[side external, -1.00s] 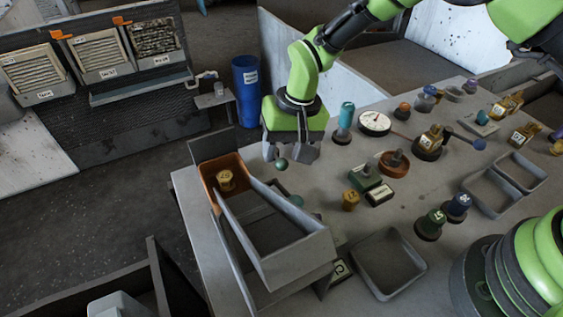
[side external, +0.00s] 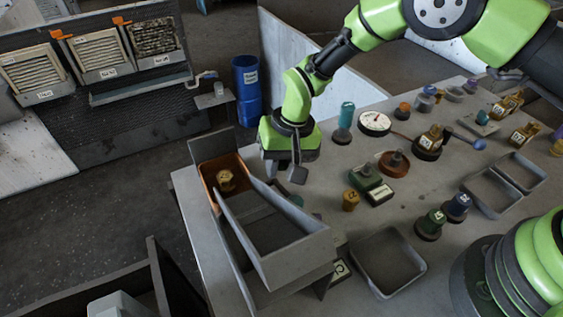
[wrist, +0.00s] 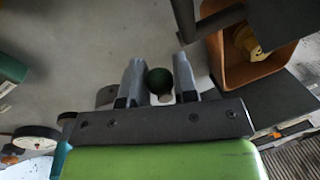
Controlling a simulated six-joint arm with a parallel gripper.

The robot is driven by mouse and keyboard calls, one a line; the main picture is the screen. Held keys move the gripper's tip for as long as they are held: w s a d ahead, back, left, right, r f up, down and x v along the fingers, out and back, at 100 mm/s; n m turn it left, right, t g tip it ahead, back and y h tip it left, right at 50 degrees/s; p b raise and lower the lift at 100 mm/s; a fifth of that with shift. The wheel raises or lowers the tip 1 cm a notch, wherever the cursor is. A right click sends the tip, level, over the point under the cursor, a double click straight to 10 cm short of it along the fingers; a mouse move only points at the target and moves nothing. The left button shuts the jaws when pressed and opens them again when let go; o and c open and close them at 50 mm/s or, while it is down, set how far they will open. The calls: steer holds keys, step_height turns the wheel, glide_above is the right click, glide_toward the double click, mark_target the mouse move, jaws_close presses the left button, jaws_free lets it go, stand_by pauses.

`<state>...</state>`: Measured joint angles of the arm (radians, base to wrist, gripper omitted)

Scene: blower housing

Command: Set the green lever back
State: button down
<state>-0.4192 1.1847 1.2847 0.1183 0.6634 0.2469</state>
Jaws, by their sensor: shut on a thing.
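The green lever shows as a dark green ball knob (wrist: 158,81) in the wrist view, between the two grey fingers of my gripper (wrist: 157,66). My gripper is shut on this knob. In the side view my gripper (side external: 284,172) points down at the table's left part, beside the chute-like grey tray (side external: 290,245). The knob is hidden behind the fingers there. The lever's stem and base cannot be made out clearly. A small teal-green piece (side external: 296,200) shows just behind the tray's wall.
An orange-brown bin (side external: 207,182) with a brass part (side external: 226,180) stands close left of my gripper. A teal-topped cylinder (side external: 346,118), a dial gauge (side external: 374,123) and a green block (side external: 364,176) stand to the right. An empty grey tray (side external: 388,262) lies in front.

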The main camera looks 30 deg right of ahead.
steer(key=shift+d, duration=0.1)
steer(key=d+n, duration=0.1)
steer(key=n, duration=0.2)
steer(key=shift+d+g, duration=0.3)
steer(key=shift+d, duration=0.05)
steer(key=shift+w+d+n+g, duration=0.15)
steer(key=shift+d+n, duration=0.25)
steer(key=shift+n, duration=0.5)
steer(key=shift+w+d+n+g, duration=0.15)
steer(key=shift+d+n, duration=0.25)
steer(key=shift+n, duration=0.5)
steer(key=c, duration=0.9)
jaws_free()
steer(key=shift+s, duration=0.1)
steer(key=shift+d, duration=0.1)
